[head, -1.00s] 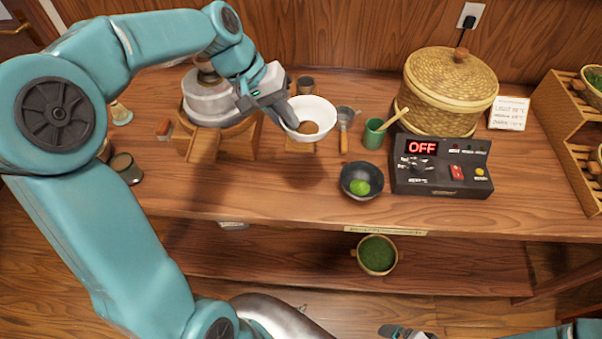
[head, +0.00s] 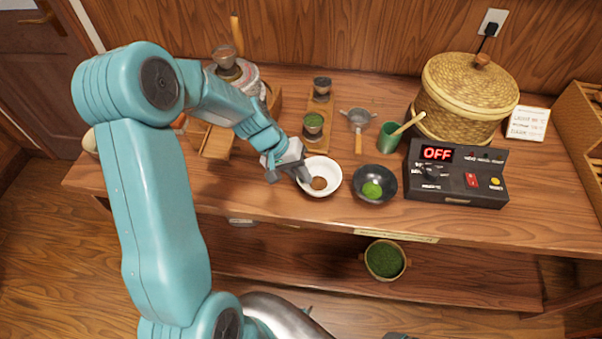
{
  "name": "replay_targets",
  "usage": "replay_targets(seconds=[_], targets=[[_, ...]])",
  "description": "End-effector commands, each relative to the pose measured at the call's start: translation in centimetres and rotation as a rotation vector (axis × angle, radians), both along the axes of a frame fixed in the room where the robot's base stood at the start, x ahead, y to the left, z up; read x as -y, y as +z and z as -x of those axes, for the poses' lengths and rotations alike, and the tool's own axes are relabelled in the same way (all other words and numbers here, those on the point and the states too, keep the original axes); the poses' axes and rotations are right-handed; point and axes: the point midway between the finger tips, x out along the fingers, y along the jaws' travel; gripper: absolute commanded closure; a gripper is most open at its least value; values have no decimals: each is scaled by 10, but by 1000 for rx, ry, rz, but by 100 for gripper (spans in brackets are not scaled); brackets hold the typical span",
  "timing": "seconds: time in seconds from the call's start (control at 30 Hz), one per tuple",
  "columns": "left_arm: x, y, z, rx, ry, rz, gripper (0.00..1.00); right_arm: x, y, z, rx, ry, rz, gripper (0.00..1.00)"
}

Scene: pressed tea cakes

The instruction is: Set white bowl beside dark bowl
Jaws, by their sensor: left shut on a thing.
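The white bowl (head: 333,181) holds a brown content and is level, just left of the dark bowl (head: 386,194), with a narrow gap between their rims. I cannot tell whether its base touches the table. My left gripper (head: 301,174) is shut on the white bowl's left rim. The dark bowl stands upright on the table with a green lump in it. Only a sliver of what seems to be my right gripper (head: 398,336) shows at the bottom edge; its jaws are hidden.
A control box (head: 455,186) reading OFF stands right of the dark bowl. Behind are a green cup (head: 388,138), a strainer (head: 358,128), a wooden stand with small cups (head: 318,140) and a woven basket (head: 462,100). The table's front edge is close to the bowls.

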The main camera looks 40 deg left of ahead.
Motion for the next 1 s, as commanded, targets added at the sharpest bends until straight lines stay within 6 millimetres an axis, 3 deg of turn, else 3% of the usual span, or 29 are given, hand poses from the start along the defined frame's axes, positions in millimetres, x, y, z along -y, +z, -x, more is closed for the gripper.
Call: replay_targets(seconds=[0.33,0.4,0.67,0.83,1.0], targets=[[0,-4,0,1,0,-1,100,0,-5,0,0,0,0,0],[0,-3,0,0,-1,0,81,0,-4,0,0,0,0,0],[0,-1,0,0,-1,0,81,0,-2,0,0,0,0,0],[-7,13,3,6,1,-2,81,0,0,0,0,0,0,0],[-24,48,13,6,2,-4,81,0,-1,0,0,0,0,0]])
